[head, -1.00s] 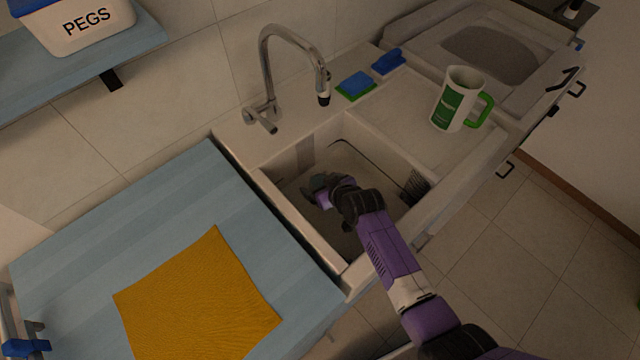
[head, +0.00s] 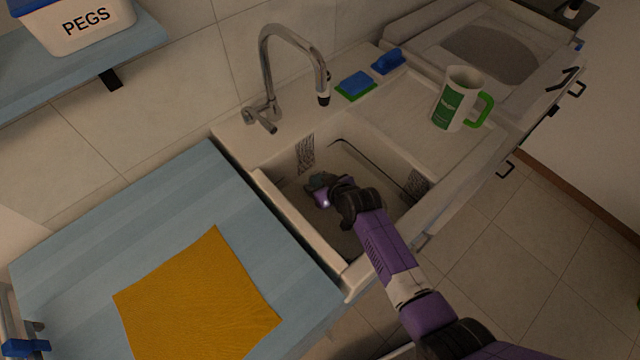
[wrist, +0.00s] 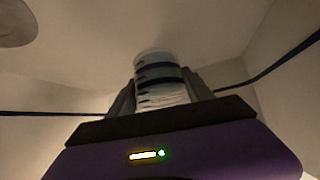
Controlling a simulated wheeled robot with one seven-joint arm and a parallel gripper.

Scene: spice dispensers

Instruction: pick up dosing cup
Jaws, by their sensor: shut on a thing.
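My gripper (head: 318,186) is down inside the sink basin in the head view, near its left side. In the wrist view my gripper (wrist: 165,95) is shut on the dosing cup (wrist: 160,72), a pale, see-through cup with dark bands around it. The cup sits between the two dark fingers. In the head view the cup is too small and dark to make out. From these views I cannot tell whether the cup touches the basin floor.
The sink's walls (head: 305,228) surround my gripper closely. A curved tap (head: 290,35) stands behind the basin. A green and white jug (head: 452,100) stands on the drainer. A blue sponge (head: 355,84) lies at the back. A yellow cloth (head: 197,300) lies on the blue counter.

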